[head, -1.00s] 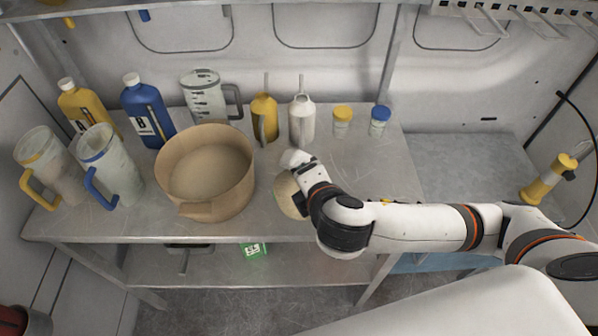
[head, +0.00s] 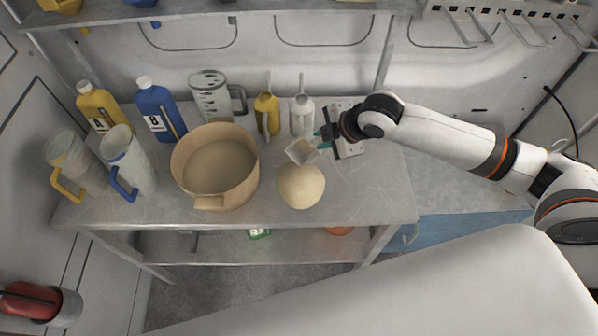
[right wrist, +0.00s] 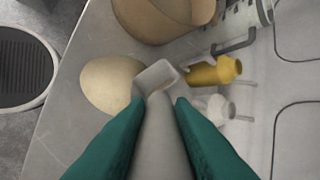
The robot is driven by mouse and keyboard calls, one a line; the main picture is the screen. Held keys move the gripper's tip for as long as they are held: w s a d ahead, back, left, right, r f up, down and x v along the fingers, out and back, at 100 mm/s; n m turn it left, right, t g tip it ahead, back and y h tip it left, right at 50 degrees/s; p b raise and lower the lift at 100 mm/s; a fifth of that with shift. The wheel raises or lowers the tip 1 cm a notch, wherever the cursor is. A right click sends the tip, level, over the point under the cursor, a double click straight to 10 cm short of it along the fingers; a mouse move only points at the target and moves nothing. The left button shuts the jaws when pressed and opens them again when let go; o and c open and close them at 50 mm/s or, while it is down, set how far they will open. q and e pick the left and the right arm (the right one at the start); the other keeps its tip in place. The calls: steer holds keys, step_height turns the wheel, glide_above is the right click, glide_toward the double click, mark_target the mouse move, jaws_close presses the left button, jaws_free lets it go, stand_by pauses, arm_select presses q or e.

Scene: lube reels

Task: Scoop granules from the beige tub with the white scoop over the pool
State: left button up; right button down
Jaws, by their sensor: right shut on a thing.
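The beige tub (head: 182,186) stands left of centre on the metal table, with beige granules inside. It also shows at the top of the right wrist view (right wrist: 150,22). My right gripper (head: 325,141) is shut on the white scoop (head: 302,151), right of the tub and above the table; the scoop also shows between the fingers in the right wrist view (right wrist: 157,76). Whether the scoop holds granules I cannot tell. A rounded beige patch (head: 301,187), apparently the pool, lies just in front of the scoop; it also shows in the right wrist view (right wrist: 106,84). My left gripper is not in view.
Two measuring jugs (head: 75,160) (head: 128,160), a yellow bottle (head: 97,106) and a blue bottle (head: 160,108) stand at left. A clear jug (head: 211,96), a yellow oil can (head: 267,113) and a white one (head: 301,115) stand behind. The table's front right is clear.

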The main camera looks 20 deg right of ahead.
steer(key=shift+w+d+r+m+g+y, duration=0.25)
steer(key=shift+w+d+g+y, duration=0.1)
steer(key=shift+w+d+g, duration=0.15)
steer(key=shift+w+d+r+m+g+y, duration=0.2)
steer(key=shift+w+d+g+y, duration=0.15)
steer(key=shift+w+d+g, duration=0.15)
steer(key=shift+w+d+f+y, duration=0.2)
steer(key=shift+w+d+y, duration=0.05)
steer(key=shift+w+y, duration=0.15)
steer(key=w+d+f+m+g+y+b, duration=0.4)
steer(key=w+d+g+y+b, duration=0.1)
steer(key=b, duration=1.1)
steer(key=g+y, duration=0.1)
steer(key=y, duration=0.1)
steer(key=shift+w+d+f+g+y, duration=0.2)
steer(key=shift+f+g+y, duration=0.1)
steer(key=shift+y, duration=0.1)
step_height(320, 180, up, 4)
steer(key=shift+p, duration=1)
